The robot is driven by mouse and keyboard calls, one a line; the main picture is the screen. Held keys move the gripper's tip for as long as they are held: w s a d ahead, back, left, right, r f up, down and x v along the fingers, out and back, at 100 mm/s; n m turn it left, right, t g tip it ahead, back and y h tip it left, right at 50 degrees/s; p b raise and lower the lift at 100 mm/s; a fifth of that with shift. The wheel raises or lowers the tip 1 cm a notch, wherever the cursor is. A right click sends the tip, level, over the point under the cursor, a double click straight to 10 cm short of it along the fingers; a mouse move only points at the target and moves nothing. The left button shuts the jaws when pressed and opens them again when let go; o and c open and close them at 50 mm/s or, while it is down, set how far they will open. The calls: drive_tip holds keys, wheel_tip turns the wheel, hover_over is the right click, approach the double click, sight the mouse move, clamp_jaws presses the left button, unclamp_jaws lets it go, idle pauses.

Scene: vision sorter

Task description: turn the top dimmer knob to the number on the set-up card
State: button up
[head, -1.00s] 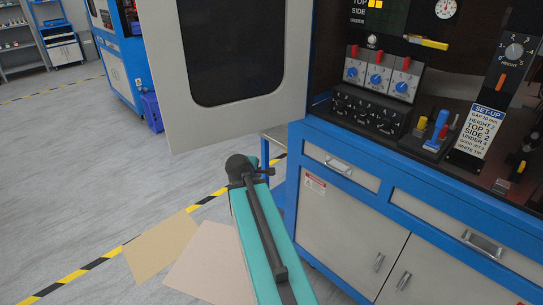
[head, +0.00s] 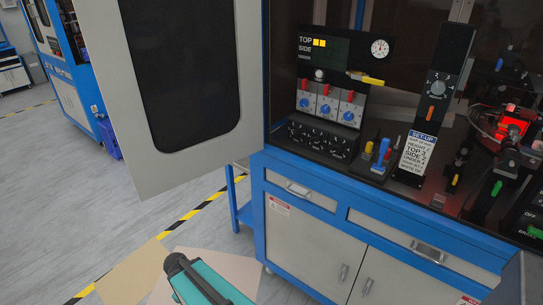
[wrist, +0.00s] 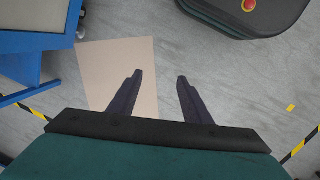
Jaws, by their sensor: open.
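The set-up card (head: 416,152) stands on the bench with a blue header; its TOP line reads 3. Left of it is a panel with three blue knobs (head: 324,109) under red switches. A black block (head: 318,140) with several dark knobs sits below it. The knob labels are too small to read, so I cannot tell which knob is the top dimmer. A display (head: 322,48) above lists TOP, SIDE and UNDER, with two yellow squares beside TOP. My gripper (wrist: 158,82) is open and empty above the floor in the wrist view, away from the knobs.
An open grey cabinet door (head: 195,150) with a dark window stands left of the bench. A height knob (head: 440,88) is on a black post. A red-topped dark base (wrist: 245,12) shows in the wrist view.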

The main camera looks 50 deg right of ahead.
drive_tip(key=s+a+f+m+g+p, duration=0.1)
drive_tip(key=s+a+g+p, duration=0.1)
drive_tip(key=s+a, duration=0.4)
drive_tip(key=s+a+f+m+g+y+p, duration=0.1)
drive_tip(key=s+a+p, duration=0.4)
drive_tip(key=s, duration=0.7)
drive_tip(key=shift+s+a+f+m+g+y, duration=0.35)
drive_tip(key=shift+a+f+m+g, duration=0.15)
drive_tip(key=shift+g, duration=0.2)
